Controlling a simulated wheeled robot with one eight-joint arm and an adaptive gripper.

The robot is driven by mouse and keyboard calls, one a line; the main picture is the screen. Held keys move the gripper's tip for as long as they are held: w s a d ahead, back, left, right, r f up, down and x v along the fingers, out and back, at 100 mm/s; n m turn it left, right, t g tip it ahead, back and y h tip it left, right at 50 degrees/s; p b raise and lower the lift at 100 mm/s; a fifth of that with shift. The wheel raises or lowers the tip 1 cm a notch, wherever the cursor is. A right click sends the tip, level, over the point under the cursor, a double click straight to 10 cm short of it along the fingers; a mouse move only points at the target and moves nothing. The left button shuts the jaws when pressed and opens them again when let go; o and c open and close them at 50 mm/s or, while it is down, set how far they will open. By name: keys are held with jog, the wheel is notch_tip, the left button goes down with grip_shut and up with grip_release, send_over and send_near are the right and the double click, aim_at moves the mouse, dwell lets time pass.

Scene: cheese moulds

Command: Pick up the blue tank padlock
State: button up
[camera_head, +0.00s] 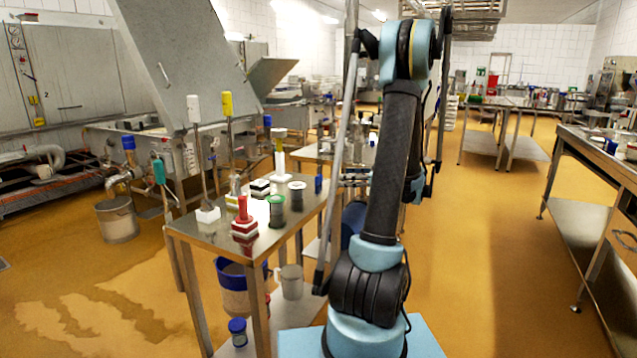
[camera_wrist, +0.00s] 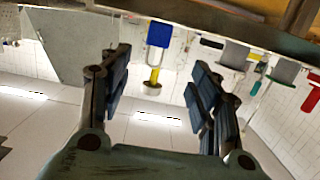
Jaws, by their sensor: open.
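A small upright blue block (camera_head: 319,184) stands at the right end of the near steel table, beside my arm. It looks like the blue tank padlock, but it is too small to be sure, and no shackle can be made out. In the wrist view, which is upside down, a blue block (camera_wrist: 158,33) shows beyond the fingertips, between the two fingers, with a yellow and white piece below it in the picture. My gripper (camera_wrist: 157,65) is open and empty, apart from the block.
The steel table (camera_head: 196,238) also holds a red-handled piece (camera_head: 243,214), a green-topped can (camera_head: 276,211), a grey can (camera_head: 297,196) and tall-handled tools (camera_head: 228,135). Buckets (camera_head: 232,285) stand on its lower shelf. The floor (camera_head: 500,240) to the right is clear up to another table (camera_head: 585,150).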

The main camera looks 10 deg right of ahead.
aim_at(321, 177)
jog(key=x, duration=0.8)
jog(key=shift+a, duration=0.1)
jog(key=shift+w+d+f+x, duration=0.1)
jog(key=shift+x, duration=1.2)
jog(key=shift+w+d+f+x, duration=0.1)
jog(key=shift+w+f+x, duration=0.05)
jog(key=shift+x, duration=1.2)
jog(key=c, duration=1.2)
